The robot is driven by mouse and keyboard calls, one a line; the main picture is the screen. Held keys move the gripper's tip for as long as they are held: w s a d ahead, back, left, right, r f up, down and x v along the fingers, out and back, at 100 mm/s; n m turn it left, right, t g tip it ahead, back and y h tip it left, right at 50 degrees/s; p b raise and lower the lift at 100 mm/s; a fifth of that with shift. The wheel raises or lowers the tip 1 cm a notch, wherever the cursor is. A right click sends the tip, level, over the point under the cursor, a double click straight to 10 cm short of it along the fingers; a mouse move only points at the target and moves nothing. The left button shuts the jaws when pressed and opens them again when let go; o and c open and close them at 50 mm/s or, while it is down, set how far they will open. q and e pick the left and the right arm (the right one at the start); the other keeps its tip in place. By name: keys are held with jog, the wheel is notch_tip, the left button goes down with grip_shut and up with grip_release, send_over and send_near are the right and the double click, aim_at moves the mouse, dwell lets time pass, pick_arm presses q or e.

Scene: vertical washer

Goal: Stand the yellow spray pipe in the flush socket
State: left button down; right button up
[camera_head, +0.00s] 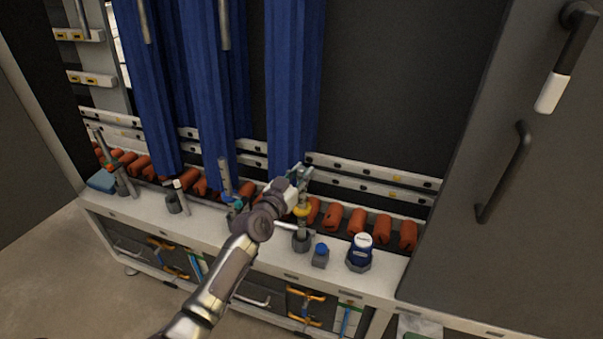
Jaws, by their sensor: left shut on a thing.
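The yellow spray pipe shows as a yellow collar (302,210) with a grey stem under it, about upright, at the middle of the bench. My left gripper (301,178) is shut on its upper part, which the fingers partly hide. The stem's lower end is at a dark grey socket (301,242) on the bench top. I cannot tell whether the stem is seated in it or just above it. My right gripper is not in view.
A small blue-capped bottle (320,254) and a blue container with a white lid (361,250) stand right of the socket. Other upright pipes stand left (178,198). Orange rolls line the back, and blue curtains (294,80) hang behind. A dark cabinet (510,180) bounds the right.

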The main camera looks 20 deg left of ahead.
pick_arm(q)
jog(key=shift+f+b, duration=1.4)
jog(key=shift+f, duration=0.15)
jog(key=c, duration=0.9)
grip_release()
jog(key=shift+s, duration=0.1)
jog(key=v, duration=1.1)
jog(key=shift+s+a, duration=0.2)
jog(key=shift+s, duration=0.2)
